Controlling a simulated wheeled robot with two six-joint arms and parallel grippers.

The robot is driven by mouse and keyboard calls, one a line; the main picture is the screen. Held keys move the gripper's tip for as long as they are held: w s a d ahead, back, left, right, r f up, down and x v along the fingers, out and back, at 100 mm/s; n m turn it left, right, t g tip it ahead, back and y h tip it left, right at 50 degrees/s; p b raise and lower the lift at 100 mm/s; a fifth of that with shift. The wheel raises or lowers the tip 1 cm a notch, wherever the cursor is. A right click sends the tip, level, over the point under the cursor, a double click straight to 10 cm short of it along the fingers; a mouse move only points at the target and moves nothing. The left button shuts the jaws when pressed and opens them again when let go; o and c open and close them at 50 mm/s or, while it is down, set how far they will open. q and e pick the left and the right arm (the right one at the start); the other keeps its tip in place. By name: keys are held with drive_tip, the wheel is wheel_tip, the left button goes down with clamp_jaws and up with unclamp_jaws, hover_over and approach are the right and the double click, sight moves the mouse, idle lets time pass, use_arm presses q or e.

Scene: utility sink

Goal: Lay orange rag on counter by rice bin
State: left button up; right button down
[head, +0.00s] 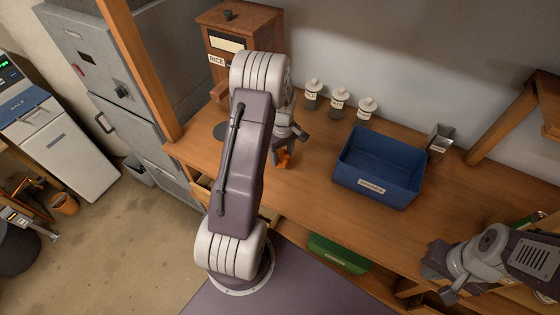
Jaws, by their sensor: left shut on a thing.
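The orange rag (284,159) is a small bunched piece of cloth in the jaws of my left gripper (287,147). The gripper is shut on it, over the wooden counter (310,185). I cannot tell whether the rag touches the counter. The rice bin (268,25) is a tall wooden box with a RICE label, at the back left of the counter. My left arm hides its lower right part. The rag is in front of the bin and to its right. My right gripper (438,277) is open and empty at the lower right.
A blue labelled bin (382,188) stands on the counter right of the rag. Several lidded jars (339,104) line the wall behind, with a metal container (439,143) farther right. A wooden post (140,70) rises at the left. Counter between rag and blue bin is clear.

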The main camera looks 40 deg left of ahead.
sight(279, 164)
use_arm(q)
drive_tip(key=shift+s+a+f, duration=0.35)
drive_tip(key=shift+s, duration=0.15)
wheel_tip(279, 164, down, 4)
drive_tip(key=shift+w+a+f+p, duration=0.1)
drive_tip(key=shift+f+p, duration=0.05)
drive_tip(key=shift+p, duration=0.55)
drive_tip(key=shift+f, duration=0.1)
drive_tip(key=o, duration=1.3)
